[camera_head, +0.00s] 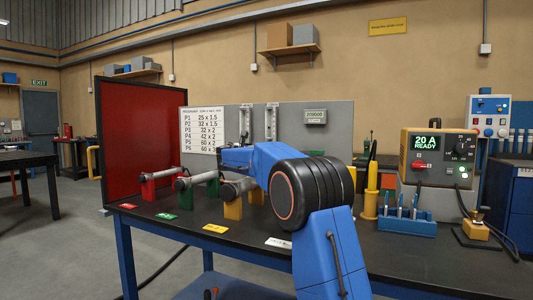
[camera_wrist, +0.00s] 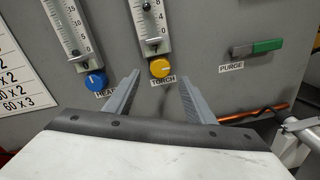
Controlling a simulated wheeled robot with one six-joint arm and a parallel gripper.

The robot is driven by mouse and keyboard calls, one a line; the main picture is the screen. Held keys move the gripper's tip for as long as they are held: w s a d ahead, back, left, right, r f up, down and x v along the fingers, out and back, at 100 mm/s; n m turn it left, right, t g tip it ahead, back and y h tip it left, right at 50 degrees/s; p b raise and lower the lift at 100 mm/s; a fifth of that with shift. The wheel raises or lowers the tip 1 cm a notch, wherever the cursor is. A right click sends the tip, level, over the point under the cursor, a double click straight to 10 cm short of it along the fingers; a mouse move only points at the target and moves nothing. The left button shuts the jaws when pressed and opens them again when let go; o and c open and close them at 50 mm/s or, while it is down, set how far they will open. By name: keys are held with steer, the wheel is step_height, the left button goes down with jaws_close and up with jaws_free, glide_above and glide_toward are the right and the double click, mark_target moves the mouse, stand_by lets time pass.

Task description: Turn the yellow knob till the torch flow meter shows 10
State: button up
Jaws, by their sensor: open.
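The yellow knob (camera_wrist: 160,67) is under the torch flow meter (camera_wrist: 152,22) on the grey panel, above a label reading TORCH. The knob appears beyond the fingertips and no contact shows. In the head view the torch meter (camera_head: 271,121) is small, and my arm hides the knob and gripper.
Left of the yellow knob, a blue knob (camera_wrist: 95,82) sits under a second flow meter (camera_wrist: 68,25). A green purge switch (camera_wrist: 267,46) and a copper pipe (camera_wrist: 255,114) are at the right. Clamped tubes (camera_head: 160,174) stand on the bench left of my arm.

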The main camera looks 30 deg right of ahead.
steer(key=v, duration=1.1)
steer(key=shift+s+a, duration=0.1)
steer(key=shift+a, duration=0.05)
steer(key=n, duration=0.5)
steer(key=shift+f+n, duration=0.3)
steer(key=x, duration=1.7)
steer(key=shift+r, duration=0.1)
steer(key=c, duration=1)
